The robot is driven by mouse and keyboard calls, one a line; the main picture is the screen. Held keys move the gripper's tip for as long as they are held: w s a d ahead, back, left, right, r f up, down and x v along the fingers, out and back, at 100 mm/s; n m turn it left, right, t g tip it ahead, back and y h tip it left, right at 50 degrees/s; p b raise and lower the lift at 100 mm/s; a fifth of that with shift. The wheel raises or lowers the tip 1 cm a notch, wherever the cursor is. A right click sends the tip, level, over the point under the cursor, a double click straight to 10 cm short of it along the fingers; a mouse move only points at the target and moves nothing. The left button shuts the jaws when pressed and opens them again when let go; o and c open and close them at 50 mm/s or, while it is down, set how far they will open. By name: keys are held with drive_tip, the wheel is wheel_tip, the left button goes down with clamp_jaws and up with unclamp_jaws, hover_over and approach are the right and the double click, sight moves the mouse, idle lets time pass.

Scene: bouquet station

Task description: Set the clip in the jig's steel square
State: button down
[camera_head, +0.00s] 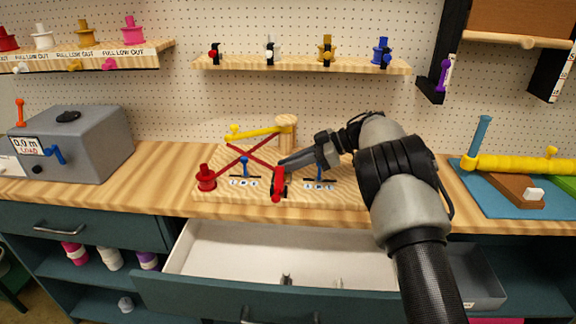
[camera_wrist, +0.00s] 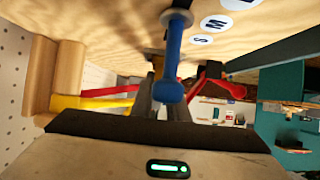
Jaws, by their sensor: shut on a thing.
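The jig (camera_head: 215,208) is a wooden board on the bench with crossed red strips, a round wooden post, blue levers and marked white labels. My gripper (camera_head: 284,163) reaches in from the right, low over the middle of the board. Its fingers (camera_wrist: 160,98) are shut on the clip, which is mostly hidden between them. A red piece with a dark part (camera_head: 278,187) stands just in front of the fingertips; I cannot tell if it touches them. A blue lever (camera_wrist: 170,70) covers part of the fingers in the wrist view. I cannot make out the steel square.
A yellow arm (camera_head: 252,132) reaches left from the wooden post (camera_head: 286,128). A red spool (camera_head: 206,178) stands at the board's left edge. An open drawer (camera_head: 225,291) juts out below. A grey box (camera_head: 85,145) stands left, a blue mat (camera_head: 500,205) lies right.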

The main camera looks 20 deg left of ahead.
drive_tip(key=c, duration=1.7)
unclamp_jaws()
drive_tip(key=shift+f, duration=0.1)
drive_tip(key=shift+d+r, duration=0.1)
drive_tip(key=shift+r, duration=0.15)
drive_tip(key=p+v, duration=0.2)
drive_tip(key=v, duration=0.9)
drive_tip(key=shift+d, duration=0.35)
